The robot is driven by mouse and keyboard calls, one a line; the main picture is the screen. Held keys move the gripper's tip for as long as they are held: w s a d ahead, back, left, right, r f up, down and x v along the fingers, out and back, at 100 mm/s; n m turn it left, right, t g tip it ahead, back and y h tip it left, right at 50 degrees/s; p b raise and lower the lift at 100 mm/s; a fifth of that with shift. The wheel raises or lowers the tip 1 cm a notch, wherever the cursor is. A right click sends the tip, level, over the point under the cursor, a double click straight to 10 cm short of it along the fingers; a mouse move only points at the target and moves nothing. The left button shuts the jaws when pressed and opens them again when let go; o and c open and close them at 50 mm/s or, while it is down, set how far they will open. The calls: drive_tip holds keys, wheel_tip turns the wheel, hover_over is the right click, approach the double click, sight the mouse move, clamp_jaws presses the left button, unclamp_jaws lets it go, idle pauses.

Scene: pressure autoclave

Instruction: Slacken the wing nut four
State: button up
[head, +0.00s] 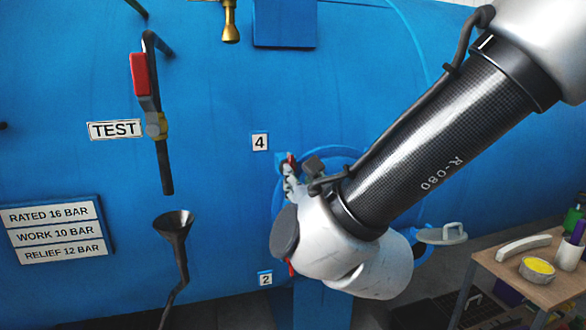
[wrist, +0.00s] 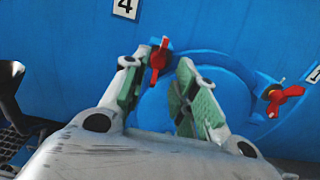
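Wing nut four (wrist: 159,60) is red and sits on the blue flange beside the label 4 (wrist: 125,8). In the head view only a small red part of it (head: 291,159) shows, right of the label 4 (head: 260,142); my arm hides much around it. My gripper (wrist: 157,72) is open, with a green-padded finger on each side of the view. The wing nut appears between the fingertips, nearer the left one. I cannot tell whether either finger touches it. My gripper in the head view (head: 290,180) is mostly hidden behind my wrist.
Another red wing nut (wrist: 283,97) sits to the right by label 1 (wrist: 315,74). The round blue cover (wrist: 215,85) lies behind the fingers. A black funnel (head: 174,226) and a red-handled TEST valve (head: 140,75) are at left. A wooden table (head: 513,278) with items stands at right.

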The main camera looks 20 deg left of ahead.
drive_tip(key=x, duration=0.6)
drive_tip(key=shift+w+a, duration=0.25)
drive_tip(key=shift+w, duration=0.05)
clamp_jaws()
